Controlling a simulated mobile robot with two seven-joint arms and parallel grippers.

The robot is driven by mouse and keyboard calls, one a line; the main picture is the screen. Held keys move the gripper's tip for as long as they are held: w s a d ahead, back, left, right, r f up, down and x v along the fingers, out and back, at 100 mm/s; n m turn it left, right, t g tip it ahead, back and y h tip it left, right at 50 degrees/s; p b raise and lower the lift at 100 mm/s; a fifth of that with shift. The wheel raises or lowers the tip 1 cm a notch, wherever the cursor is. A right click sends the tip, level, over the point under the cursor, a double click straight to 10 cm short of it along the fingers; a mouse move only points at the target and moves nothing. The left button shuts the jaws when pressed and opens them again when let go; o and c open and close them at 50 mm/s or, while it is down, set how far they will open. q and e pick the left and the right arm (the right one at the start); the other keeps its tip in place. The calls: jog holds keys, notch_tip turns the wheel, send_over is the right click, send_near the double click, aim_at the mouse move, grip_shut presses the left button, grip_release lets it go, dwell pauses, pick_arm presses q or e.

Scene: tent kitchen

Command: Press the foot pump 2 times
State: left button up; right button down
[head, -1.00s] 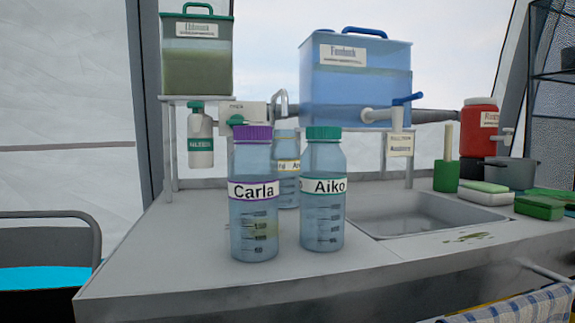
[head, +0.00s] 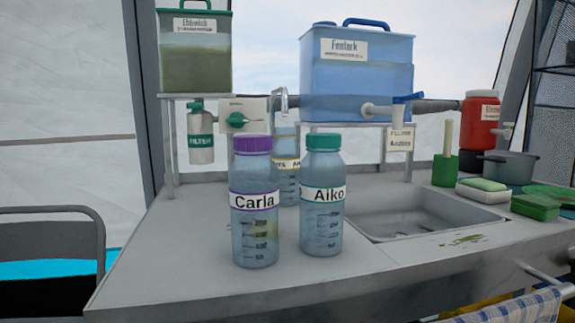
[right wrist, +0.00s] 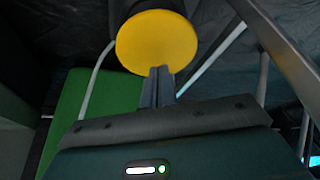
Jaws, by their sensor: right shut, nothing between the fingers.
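The foot pump's round yellow pad (right wrist: 157,42) shows at the top middle of the right wrist view, on a dark part behind it. My right gripper (right wrist: 159,72) is shut and empty, its fingertips at the pad's lower edge in the picture. I cannot tell whether they touch it. The head view shows neither gripper, and the foot pump is not clearly seen there. My left gripper is in neither view.
The grey counter (head: 180,265) holds bottles labelled Carla (head: 254,235) and Aiko (head: 322,225), and a sink (head: 405,213). A blue water tank (head: 357,90) stands behind. Below, a green surface (right wrist: 80,105) and pale metal bars (right wrist: 212,57) lie near the pad.

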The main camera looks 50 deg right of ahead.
jog(key=shift+f, duration=0.1)
dwell(0.3)
jog(key=shift+f+b, duration=2.4)
jog(key=shift+f, duration=0.25)
jog(key=shift+r, duration=0.1)
jog(key=shift+r+p, duration=2.7)
jog(key=shift+p, duration=0.1)
notch_tip(320, 180, up, 6)
jog(key=p, duration=0.6)
